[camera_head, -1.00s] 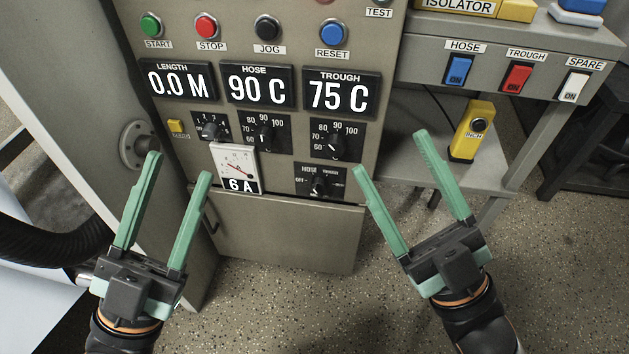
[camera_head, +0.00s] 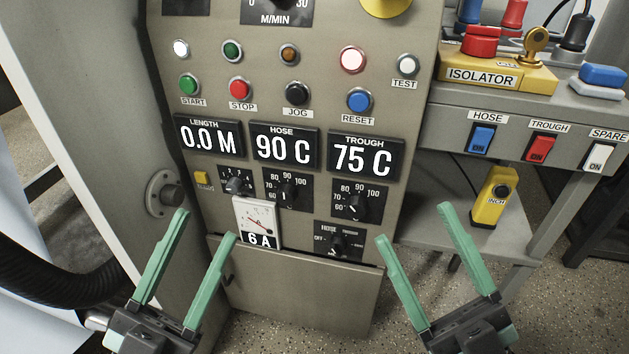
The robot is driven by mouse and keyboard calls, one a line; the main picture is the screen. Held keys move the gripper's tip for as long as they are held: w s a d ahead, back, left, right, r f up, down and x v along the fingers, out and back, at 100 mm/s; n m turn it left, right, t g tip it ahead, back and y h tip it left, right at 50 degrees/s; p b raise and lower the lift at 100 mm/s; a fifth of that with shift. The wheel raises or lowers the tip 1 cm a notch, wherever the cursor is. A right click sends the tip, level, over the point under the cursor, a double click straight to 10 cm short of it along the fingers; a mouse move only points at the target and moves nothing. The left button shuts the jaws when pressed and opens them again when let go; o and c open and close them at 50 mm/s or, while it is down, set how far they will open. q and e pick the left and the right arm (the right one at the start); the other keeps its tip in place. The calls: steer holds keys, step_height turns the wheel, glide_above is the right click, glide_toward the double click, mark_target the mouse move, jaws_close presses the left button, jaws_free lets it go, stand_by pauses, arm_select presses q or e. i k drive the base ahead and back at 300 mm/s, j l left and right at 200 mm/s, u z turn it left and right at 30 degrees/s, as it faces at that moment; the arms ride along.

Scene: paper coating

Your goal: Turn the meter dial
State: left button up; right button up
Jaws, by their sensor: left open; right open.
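The grey control panel carries a small needle meter (camera_head: 256,220) marked 6 A. Just above it to the left is a small black dial (camera_head: 237,185) with numbers around it. A dial marked OFF and HOSE (camera_head: 338,243) sits lower right of the meter; its other lettering is too small to read surely. Which of these is the meter dial I cannot tell. My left gripper (camera_head: 206,225) is open and empty, pointing up at the panel's lower left. My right gripper (camera_head: 414,223) is open and empty, right of the panel's lower part. Neither visibly holds any dial.
Two temperature dials, a left one (camera_head: 287,194) and a right one (camera_head: 354,206), sit under the HOSE display (camera_head: 285,148) and TROUGH display (camera_head: 362,158). Push buttons stand above. A side shelf holds a yellow INCH box (camera_head: 494,198), below switches. A round flange (camera_head: 165,193) juts at left.

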mark_target(337, 245)
steer(key=j+z, duration=0.1)
steer(key=z, duration=0.35)
steer(key=j+z, duration=0.1)
steer(key=z, duration=0.8)
steer(key=k+j+z, duration=0.1)
steer(key=z, duration=0.8)
steer(key=k+z, duration=0.1)
steer(key=z, duration=0.35)
steer(key=k+j+z, duration=0.15)
steer(key=u, duration=0.45)
steer(key=k+j+u, duration=0.1)
steer(key=u, duration=0.85)
steer(key=j+u, duration=0.15)
steer(key=u, duration=0.3)
steer(key=j+u, duration=0.1)
steer(key=u, duration=0.4)
steer(key=j+u, duration=0.1)
steer(key=u, duration=0.35)
steer(key=k+j, duration=0.05)
